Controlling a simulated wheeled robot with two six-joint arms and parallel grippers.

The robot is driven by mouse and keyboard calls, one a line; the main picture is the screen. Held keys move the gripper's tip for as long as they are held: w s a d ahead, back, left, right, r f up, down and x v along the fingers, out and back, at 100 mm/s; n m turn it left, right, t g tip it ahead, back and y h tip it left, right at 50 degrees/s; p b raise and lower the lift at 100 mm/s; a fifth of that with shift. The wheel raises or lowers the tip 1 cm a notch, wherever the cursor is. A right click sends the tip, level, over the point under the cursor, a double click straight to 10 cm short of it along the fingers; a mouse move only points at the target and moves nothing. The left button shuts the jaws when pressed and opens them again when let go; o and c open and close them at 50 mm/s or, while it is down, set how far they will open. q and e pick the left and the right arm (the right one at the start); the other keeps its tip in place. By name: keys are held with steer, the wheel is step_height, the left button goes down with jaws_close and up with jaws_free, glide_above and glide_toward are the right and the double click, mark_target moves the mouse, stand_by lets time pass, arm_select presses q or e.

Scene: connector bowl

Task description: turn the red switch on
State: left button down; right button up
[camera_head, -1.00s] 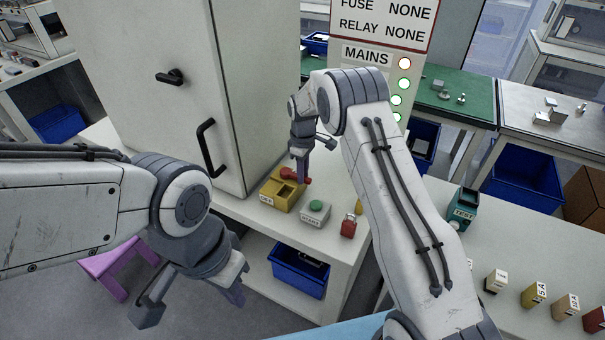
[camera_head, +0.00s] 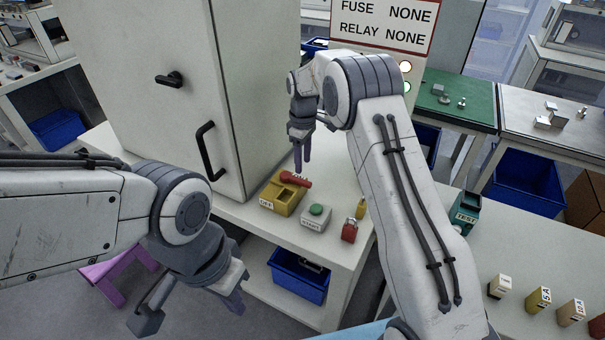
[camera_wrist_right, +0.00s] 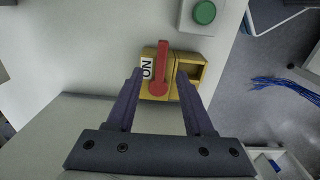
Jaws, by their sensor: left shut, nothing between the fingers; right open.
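The red switch is a red lever (camera_head: 296,180) on a yellow box (camera_head: 283,198) on the white bench. In the right wrist view the lever (camera_wrist_right: 162,66) lies along the side of the box with the white "ON" label (camera_wrist_right: 147,68); the open recess (camera_wrist_right: 190,70) is on the other side. My right gripper (camera_head: 302,163) is open and empty above the lever, which appears between its fingertips (camera_wrist_right: 160,75) in the wrist view. My left gripper (camera_head: 236,303) is shut and empty, low at the left, in front of the bench and away from the switch.
A grey box with a green button (camera_head: 316,210) and a red padlock-like piece (camera_head: 349,230) stand close beside the switch. A tall cabinet (camera_head: 150,90) stands behind to the left. A blue bin (camera_head: 298,275) is below.

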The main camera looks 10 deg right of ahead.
step_height(320, 180, up, 4)
stand_by(0.5)
